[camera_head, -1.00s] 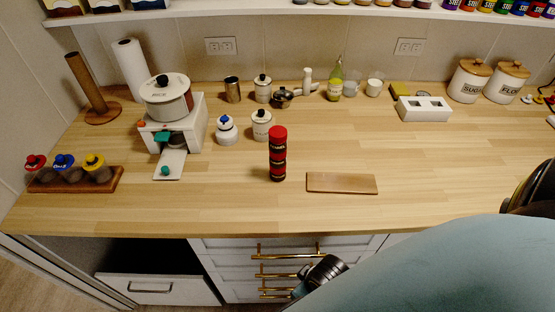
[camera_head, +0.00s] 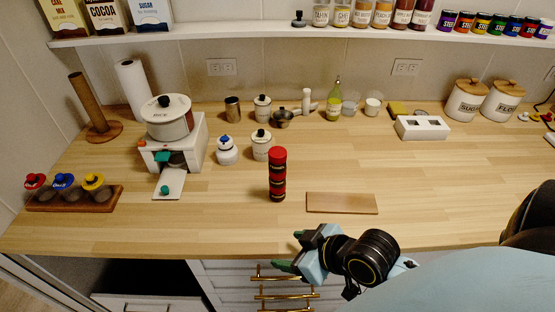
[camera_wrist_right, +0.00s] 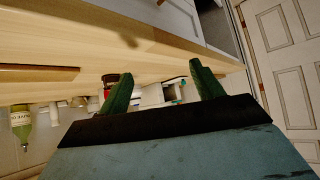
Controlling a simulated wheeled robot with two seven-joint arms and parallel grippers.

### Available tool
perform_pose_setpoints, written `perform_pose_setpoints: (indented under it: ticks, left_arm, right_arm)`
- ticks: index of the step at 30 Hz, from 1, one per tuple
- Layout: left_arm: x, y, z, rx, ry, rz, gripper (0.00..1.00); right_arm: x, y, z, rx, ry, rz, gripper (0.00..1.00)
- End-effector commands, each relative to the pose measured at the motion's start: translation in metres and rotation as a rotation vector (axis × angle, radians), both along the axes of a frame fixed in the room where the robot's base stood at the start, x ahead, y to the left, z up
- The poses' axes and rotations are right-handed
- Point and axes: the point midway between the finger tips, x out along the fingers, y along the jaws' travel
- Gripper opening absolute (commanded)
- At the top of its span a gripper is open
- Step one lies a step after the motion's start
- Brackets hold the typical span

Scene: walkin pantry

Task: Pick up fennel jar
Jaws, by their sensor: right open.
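My left gripper is not in view.
The wooden board (camera_head: 342,203) lies right of the stack. A white canister (camera_head: 261,146) and a white bottle (camera_head: 226,151) stand behind it. A white stove-like stand (camera_head: 187,150) with a pot is left. The counter's front strip (camera_head: 200,230) is clear.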

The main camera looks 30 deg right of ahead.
Motion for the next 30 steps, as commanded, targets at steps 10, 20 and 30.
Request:
perform_pose_setpoints:
  ticks: [10,20,30]
  left_arm:
    - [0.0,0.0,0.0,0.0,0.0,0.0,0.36]
    - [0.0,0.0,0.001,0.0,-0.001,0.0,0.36]
    - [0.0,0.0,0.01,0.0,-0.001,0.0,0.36]
  right_arm:
    - [0.055,-0.06,0.065,0.15,-0.526,-0.086,0.66]
    - [0.071,-0.102,0.098,0.174,-0.725,-0.197,0.66]
    - [0.121,-0.093,0.1,0.176,-0.73,-0.198,0.66]
